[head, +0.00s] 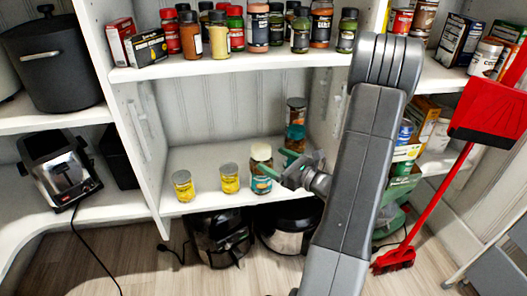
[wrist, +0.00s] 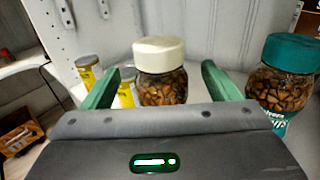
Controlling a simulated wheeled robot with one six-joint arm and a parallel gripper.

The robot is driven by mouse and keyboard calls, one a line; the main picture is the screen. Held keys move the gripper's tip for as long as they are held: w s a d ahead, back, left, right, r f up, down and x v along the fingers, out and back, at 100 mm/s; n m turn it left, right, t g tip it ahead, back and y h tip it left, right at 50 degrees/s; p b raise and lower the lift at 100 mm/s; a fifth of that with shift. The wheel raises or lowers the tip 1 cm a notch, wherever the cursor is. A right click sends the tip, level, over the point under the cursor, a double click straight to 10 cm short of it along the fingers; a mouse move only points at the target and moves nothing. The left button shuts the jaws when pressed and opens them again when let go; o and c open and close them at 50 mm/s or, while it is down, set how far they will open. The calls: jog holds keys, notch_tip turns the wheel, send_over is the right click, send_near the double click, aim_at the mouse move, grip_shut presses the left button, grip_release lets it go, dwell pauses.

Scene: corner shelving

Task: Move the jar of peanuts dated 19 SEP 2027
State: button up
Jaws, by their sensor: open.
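A glass jar of nuts with a cream lid (head: 261,170) stands upright on the white middle shelf. In the wrist view this cream-lidded jar (wrist: 160,86) is between the green fingers of my gripper (wrist: 160,70), with a gap visible on either side. A similar nut jar with a teal lid (wrist: 285,82) stands to the right; in the head view the teal-lidded jar (head: 294,139) is farther back, partly hidden by my gripper (head: 282,163). My gripper is open and holds nothing. No date is readable on either jar.
Two yellow jars with grey lids (head: 183,186) (head: 230,178) stand left of the cream-lidded jar. The shelf above (head: 240,64) carries a row of spice jars.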

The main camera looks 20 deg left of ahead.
aim_at(257, 151)
jog(key=p+v, duration=0.1)
jog(key=v, duration=0.5)
jog(key=shift+a, duration=0.15)
jog(key=b+x, duration=0.3)
jog(key=x, duration=0.9)
jog(key=shift+x, duration=0.8)
jog(key=shift+r, duration=0.1)
